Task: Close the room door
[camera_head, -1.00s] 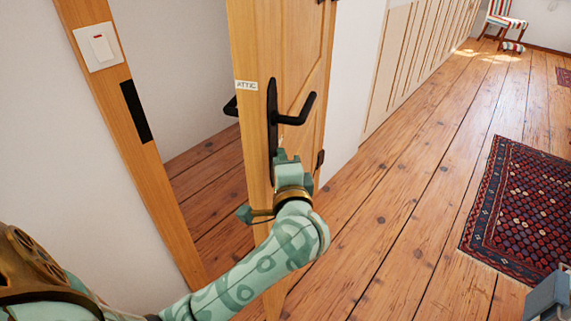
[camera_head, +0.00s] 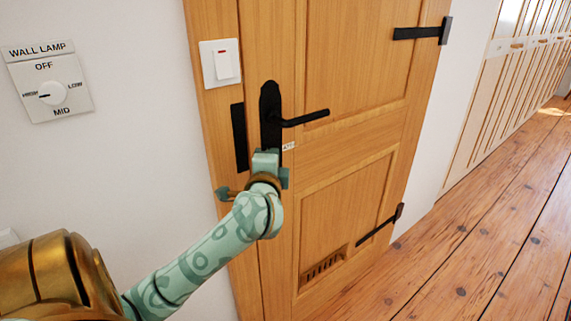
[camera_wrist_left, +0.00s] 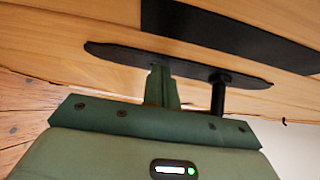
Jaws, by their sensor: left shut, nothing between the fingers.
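The wooden room door (camera_head: 345,75) stands in line with its timber post (camera_head: 217,120), with no open gap visible between them. Its black lever handle (camera_head: 305,118) sits on a long black plate (camera_head: 270,105). My left gripper (camera_head: 266,156) is shut and empty, its tips at the lower end of that plate, below the lever. In the left wrist view the shut fingers (camera_wrist_left: 162,85) meet the edge of the handle plate (camera_wrist_left: 115,50), beside the lever's stem (camera_wrist_left: 218,95). I cannot tell how hard they press. My right gripper is not in view.
A light switch (camera_head: 220,63) and a black strike plate (camera_head: 239,136) are on the post. A wall lamp dial (camera_head: 52,92) is on the white wall at left. Black hinges (camera_head: 380,230) are on the door's right side. Bare plank floor (camera_head: 480,240) lies at right.

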